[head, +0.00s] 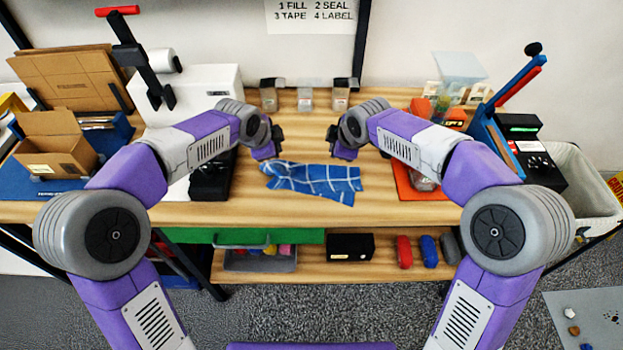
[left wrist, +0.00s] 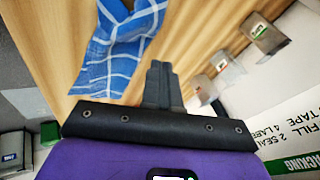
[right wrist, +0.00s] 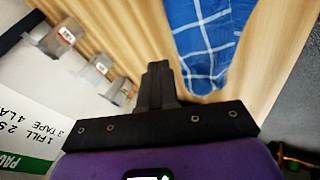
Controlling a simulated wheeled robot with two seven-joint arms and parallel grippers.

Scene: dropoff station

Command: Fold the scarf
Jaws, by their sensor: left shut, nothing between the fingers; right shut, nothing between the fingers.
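A blue scarf with white check lines (head: 315,181) lies on the wooden table between my two arms, long side running left to right and its outline uneven. My left gripper (head: 268,150) is shut and empty, just behind the scarf's left end. In the left wrist view the scarf (left wrist: 122,50) lies beside the shut fingers (left wrist: 162,82), apart from them in the picture. My right gripper (head: 342,148) is shut and empty behind the scarf's right part. In the right wrist view the scarf (right wrist: 208,40) is beside the shut fingers (right wrist: 157,82).
Several small bins (head: 305,99) stand at the table's back. An open cardboard box (head: 57,143) is at the left. An orange mat (head: 412,185) lies right of the scarf, and a grey-white bin (head: 585,190) stands at the far right. Bare wood surrounds the scarf's front.

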